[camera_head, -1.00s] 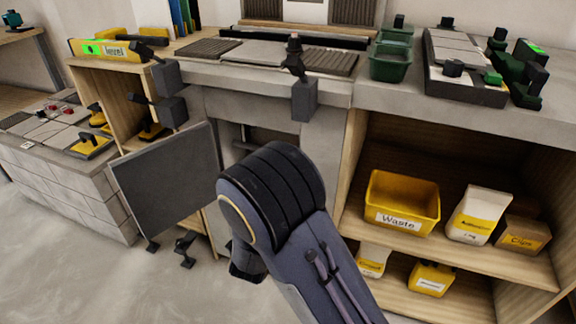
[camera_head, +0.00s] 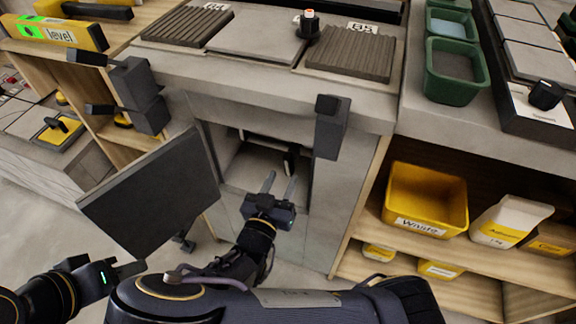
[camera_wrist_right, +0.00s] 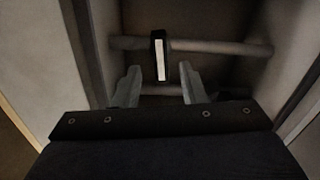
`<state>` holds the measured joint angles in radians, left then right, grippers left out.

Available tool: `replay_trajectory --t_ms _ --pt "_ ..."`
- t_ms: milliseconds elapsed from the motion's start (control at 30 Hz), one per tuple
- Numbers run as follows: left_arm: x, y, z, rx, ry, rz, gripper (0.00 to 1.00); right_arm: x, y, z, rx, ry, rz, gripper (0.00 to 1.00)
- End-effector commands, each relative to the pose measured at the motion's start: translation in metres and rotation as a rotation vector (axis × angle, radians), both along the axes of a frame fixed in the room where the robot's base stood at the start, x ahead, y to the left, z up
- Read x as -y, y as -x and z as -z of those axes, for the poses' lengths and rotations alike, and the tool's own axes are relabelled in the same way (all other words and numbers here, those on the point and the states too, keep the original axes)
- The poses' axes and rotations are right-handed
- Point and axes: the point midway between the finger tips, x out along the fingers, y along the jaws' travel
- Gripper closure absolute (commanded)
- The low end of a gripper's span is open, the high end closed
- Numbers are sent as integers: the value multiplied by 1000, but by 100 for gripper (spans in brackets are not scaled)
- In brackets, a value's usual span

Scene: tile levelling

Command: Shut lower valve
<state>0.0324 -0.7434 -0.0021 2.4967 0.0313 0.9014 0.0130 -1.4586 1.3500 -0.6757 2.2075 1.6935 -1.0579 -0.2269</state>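Inside an open recess under the counter, a horizontal pipe (camera_head: 262,139) carries a dark valve handle with a white stripe (camera_head: 288,161). In the right wrist view the striped handle (camera_wrist_right: 160,57) stands upright across the upper pipe (camera_wrist_right: 218,47). A second pipe (camera_wrist_right: 156,90) runs below it, partly hidden by my gripper; I cannot make out a separate lower handle. My right gripper (camera_head: 280,184) is open and empty at the mouth of the recess, its fingers (camera_wrist_right: 158,84) apart below the striped handle. My left gripper (camera_head: 130,268) is low at the left, below the door; its finger gap is unclear.
A grey door panel (camera_head: 152,196) stands open left of the recess. Dark blocks (camera_head: 332,127) hang at the counter's front edge on both sides. A yellow Waste bin (camera_head: 427,198) sits on the shelf to the right. Green tubs (camera_head: 455,70) stand on the counter.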

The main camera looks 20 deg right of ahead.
Motion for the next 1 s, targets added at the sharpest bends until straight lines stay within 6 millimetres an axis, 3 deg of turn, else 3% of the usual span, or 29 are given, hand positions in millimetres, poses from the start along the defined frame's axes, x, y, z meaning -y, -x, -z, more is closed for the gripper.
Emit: replay_trajectory --t_ms 233,600,900,1000 --pt "0 0 11 0 0 0 64 20 -28 2 1 -2 2 62" --pt "0 0 12 0 0 0 64 23 -35 0 0 -2 -1 62" --pt "0 0 12 0 0 0 64 23 -35 0 0 -2 -1 100" --pt "0 0 12 0 0 0 64 23 -35 0 1 -4 -1 100"
